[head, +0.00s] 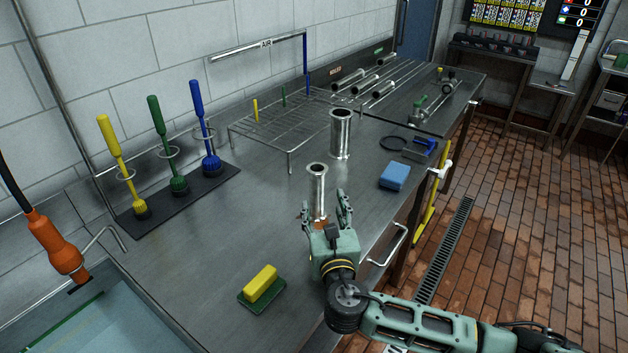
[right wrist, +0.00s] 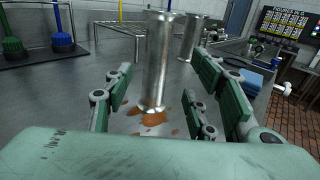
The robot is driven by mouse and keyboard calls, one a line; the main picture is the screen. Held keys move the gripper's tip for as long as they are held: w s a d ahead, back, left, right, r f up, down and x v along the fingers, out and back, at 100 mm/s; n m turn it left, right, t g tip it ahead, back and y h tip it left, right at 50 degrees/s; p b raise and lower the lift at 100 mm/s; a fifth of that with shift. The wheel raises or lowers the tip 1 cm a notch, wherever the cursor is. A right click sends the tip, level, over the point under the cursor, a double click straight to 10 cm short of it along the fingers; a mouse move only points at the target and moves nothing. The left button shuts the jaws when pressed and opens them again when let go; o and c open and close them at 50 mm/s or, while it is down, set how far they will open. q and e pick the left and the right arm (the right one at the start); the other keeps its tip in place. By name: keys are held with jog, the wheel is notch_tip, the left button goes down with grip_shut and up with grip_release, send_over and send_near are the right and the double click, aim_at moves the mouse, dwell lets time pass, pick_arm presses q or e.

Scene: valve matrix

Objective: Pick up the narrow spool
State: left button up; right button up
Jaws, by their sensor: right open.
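The narrow spool (head: 317,188) is a shiny metal tube with flanged ends, standing upright on the steel bench. In the right wrist view the narrow spool (right wrist: 157,62) stands just ahead, roughly centred between the fingers, with orange-brown stains around its base. A wider metal spool (head: 341,135) stands behind it to the right, and also shows in the right wrist view (right wrist: 190,40). My right gripper (head: 326,212) is open and empty, its fingers spread to either side in front of the narrow spool. I cannot tell whether any finger touches it. My left gripper is not in view.
A wire rack (head: 280,125) and upright brushes (head: 165,148) stand toward the wall. A sink (head: 75,325) is at lower left.

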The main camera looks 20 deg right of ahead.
aim_at(318, 192)
jog(key=shift+w+d+r, duration=0.15)
jog(key=shift+w, duration=0.85)
jog(key=shift+w+r+p, duration=0.25)
jog(key=shift+w+p, duration=0.05)
jog(key=shift+w, duration=0.3)
jog(key=shift+w+r+p, duration=0.2)
jog(key=shift+w+p, duration=0.1)
jog(key=shift+w, duration=0.3)
jog(key=shift+w+d+f, duration=0.1)
jog(key=shift+w+f, duration=0.05)
jog(key=shift+w, duration=0.5)
jog(key=shift+w+f, duration=0.1)
jog(key=shift+w, duration=0.65)
jog(key=shift+c, duration=1.6)
jog(key=c, duration=0.6)
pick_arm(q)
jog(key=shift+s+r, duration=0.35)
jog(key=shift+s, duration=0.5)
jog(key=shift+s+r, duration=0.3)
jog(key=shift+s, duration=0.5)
pick_arm(e)
grip_shut()
